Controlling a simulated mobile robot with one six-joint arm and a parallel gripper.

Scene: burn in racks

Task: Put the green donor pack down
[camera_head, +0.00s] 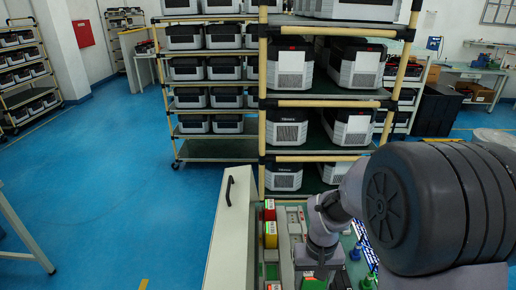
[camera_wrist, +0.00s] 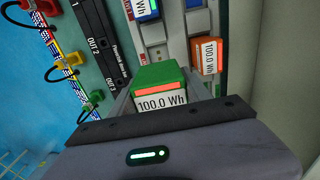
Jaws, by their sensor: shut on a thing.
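The green donor pack (camera_wrist: 160,76), with an orange stripe and a label reading 100.0 Wh, sits between the fingers of my gripper (camera_wrist: 160,92) in the wrist view. The fingers are shut on its sides. In the head view my gripper (camera_head: 319,262) is low over the bench, with a green piece (camera_head: 313,284) just below it at the bottom edge. The pack's underside is hidden, so I cannot tell whether it touches a surface.
The wrist view shows an orange pack (camera_wrist: 207,56) at right, a blue pack (camera_wrist: 147,9) at the top, a dark OUT panel (camera_wrist: 98,40) and coloured plugs with black cables at left. A shelf rack (camera_head: 290,103) stands behind the bench. Blue floor lies open at left.

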